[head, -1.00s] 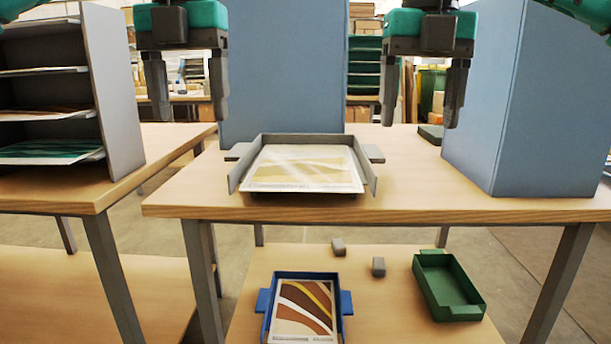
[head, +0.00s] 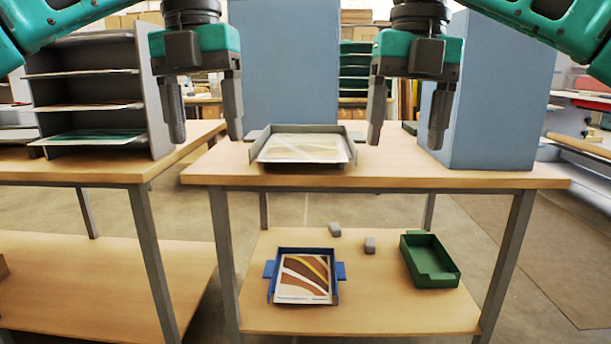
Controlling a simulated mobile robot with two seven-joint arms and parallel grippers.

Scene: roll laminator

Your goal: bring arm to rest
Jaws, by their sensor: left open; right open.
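My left gripper (head: 205,115) hangs over the left part of the table, fingers pointing down, open and empty. My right gripper (head: 408,118) hangs in the same way on the right, open and empty. Between them a grey tray (head: 257,145) on the table (head: 420,178) holds a laminated sheet (head: 303,150) with a pale tan print. Neither gripper touches the tray as far as I can see.
Two blue-grey blocks stand on the table, one behind the tray (head: 285,60) and one at right (head: 500,100). A shelf rack (head: 158,90) stands left. On the lower shelf are a blue tray (head: 338,271) with a print, a green tray (head: 430,275) and two small grey blocks (head: 370,245).

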